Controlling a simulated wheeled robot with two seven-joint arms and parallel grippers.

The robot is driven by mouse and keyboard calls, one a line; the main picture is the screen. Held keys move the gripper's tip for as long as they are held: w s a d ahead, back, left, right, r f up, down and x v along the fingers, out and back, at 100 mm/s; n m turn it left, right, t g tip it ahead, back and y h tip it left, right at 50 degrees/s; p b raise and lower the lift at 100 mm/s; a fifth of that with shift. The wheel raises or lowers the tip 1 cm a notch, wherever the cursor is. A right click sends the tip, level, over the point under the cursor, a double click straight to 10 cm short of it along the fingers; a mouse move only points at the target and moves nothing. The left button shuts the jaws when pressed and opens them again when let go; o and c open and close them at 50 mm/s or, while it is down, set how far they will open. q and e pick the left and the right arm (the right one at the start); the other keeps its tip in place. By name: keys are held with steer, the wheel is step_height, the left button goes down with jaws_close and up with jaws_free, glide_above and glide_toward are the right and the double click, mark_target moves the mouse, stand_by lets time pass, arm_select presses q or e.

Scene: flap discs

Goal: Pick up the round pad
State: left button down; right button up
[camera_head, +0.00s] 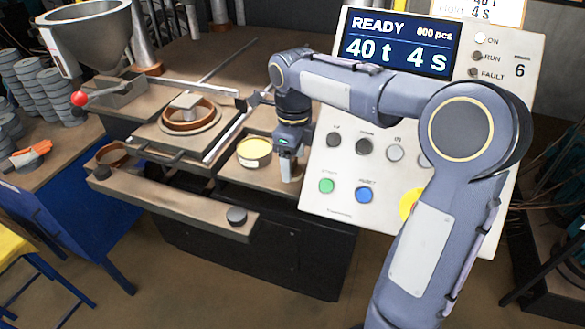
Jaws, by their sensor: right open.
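I cannot tell for sure which of the two the task means. My right gripper (288,178) points down near the table's right edge, beside the yellow piece and apart from the grey pad. It is open, and I see nothing held; its fingertips are small in view. My left gripper is out of view.
A control panel (318,198) with a screen stands right behind my right arm. A metal hopper (85,40), a red-knobbed lever (80,98) and a ring fixture (188,116) are at left. Stacked grey discs (45,85) stand on the far-left bench. Open floor lies in front.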

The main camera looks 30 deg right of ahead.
mark_target(293, 160)
steer(key=shift+f, duration=0.85)
steer(key=shift+c, duration=0.3)
steer(key=c, duration=1)
steer(key=shift+r, duration=0.1)
step_height(293, 160, up, 18)
steer(key=p, duration=0.1)
steer(key=shift+p, duration=0.4)
